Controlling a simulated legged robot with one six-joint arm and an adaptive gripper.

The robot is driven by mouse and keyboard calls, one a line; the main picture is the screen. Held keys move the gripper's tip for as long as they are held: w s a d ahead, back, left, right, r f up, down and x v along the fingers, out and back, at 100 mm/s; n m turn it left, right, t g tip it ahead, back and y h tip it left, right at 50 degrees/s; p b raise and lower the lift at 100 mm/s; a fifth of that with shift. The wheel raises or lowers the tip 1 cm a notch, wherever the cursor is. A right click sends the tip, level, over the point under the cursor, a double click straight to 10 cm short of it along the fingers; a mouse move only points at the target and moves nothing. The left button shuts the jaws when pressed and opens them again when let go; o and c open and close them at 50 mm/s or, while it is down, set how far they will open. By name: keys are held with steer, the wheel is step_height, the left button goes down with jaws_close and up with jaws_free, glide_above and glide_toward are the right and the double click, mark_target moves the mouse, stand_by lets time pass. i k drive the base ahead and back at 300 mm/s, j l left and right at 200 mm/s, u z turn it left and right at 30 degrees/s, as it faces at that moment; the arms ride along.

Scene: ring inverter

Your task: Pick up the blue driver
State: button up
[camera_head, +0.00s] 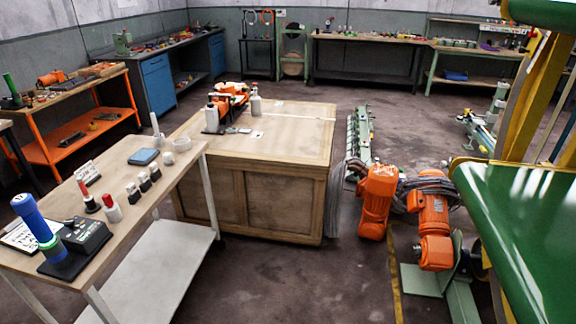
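A blue cylinder (32,217), which looks like the blue driver, leans to the upper left on the near left end of a wood-topped cart (124,217). It has a green ring around its lower part and meets a dark base (62,266). A small flat blue box (143,157) lies at the far end of the same cart top. My gripper is not in view.
Beside the cylinder are a black device (86,236) and a paper sheet (20,236). Several small bottles stand along the cart. A large wooden crate (285,205) is right of the cart. Orange robot arms (378,200) and green machinery (530,215) occupy the right. Dark floor lies in front.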

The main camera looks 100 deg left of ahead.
mark_target(24, 204)
steer(key=u, duration=0.5)
steer(key=j+u, duration=0.15)
steer(key=u, duration=0.35)
steer(key=k+j+u, duration=0.1)
steer(key=u, duration=0.85)
steer(key=l+u, duration=0.1)
steer(key=u, duration=1.6)
steer(key=k+u, duration=0.1)
steer(key=u, duration=0.35)
steer(key=l+u, duration=0.1)
steer(key=u, duration=0.35)
steer(key=i+j+u, duration=0.1)
steer(key=i+j, duration=0.65)
steer(key=i+j+z, duration=0.15)
steer(key=i+j, duration=0.9)
steer(key=i, duration=0.25)
